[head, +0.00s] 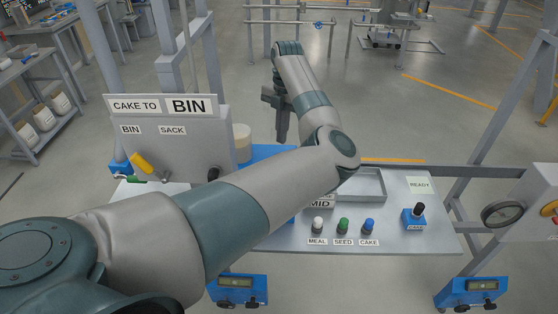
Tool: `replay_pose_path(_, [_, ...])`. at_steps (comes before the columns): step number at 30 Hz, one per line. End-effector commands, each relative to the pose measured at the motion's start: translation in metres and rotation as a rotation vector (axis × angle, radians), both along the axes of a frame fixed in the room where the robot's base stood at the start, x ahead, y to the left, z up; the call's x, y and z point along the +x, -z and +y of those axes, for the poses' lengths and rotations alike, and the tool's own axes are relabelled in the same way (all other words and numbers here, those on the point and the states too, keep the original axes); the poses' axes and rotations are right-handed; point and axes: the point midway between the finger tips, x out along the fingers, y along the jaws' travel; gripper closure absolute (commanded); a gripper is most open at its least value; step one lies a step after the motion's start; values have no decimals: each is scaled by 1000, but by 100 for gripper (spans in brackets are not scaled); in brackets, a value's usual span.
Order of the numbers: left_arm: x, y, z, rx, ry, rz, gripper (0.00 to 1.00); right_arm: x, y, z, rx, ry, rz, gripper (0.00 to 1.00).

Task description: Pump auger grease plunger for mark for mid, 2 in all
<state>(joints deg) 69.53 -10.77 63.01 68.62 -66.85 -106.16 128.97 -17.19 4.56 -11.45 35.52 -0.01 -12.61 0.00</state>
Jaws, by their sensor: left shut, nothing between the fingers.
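My left gripper (280,136) points down beyond the blue surface at the back of the bench. Its fingers look closed and empty, apart from any knob. A blue block with a black knob (414,217) stands at the right of the grey panel; its small label is too blurred to read, so I cannot tell whether it is the grease plunger. A plate reading MID (320,203) shows partly below my left forearm, which hides the middle of the panel. My right gripper is not in view.
White, green and blue knobs (343,226) are labelled MEAL, SEED and CAKE. A CAKE TO BIN sign (160,105) tops the left box with a yellow lever (142,163).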

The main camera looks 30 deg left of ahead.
Motion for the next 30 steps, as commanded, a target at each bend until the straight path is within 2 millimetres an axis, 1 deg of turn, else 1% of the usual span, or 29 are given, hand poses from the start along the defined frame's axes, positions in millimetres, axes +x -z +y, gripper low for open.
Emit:
replay_pose_path(1, [-1, 10, 0, 0, 0, 0, 100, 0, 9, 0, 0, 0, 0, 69])
replay_pose_path(3, [-1, 18, 0, 0, 0, 0, 100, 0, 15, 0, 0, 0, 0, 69])
replay_pose_path(9, [-3, 37, 0, 1, -1, -1, 100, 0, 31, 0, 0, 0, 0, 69])
replay_pose_path(12, [-4, 44, 0, 0, -1, -1, 100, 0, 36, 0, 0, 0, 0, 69])
replay_pose_path(17, [-5, 49, 0, 0, 0, -1, 100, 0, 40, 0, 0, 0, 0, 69])
replay_pose_path(30, [-5, 50, 0, 0, 0, 0, 100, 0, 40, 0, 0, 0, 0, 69])
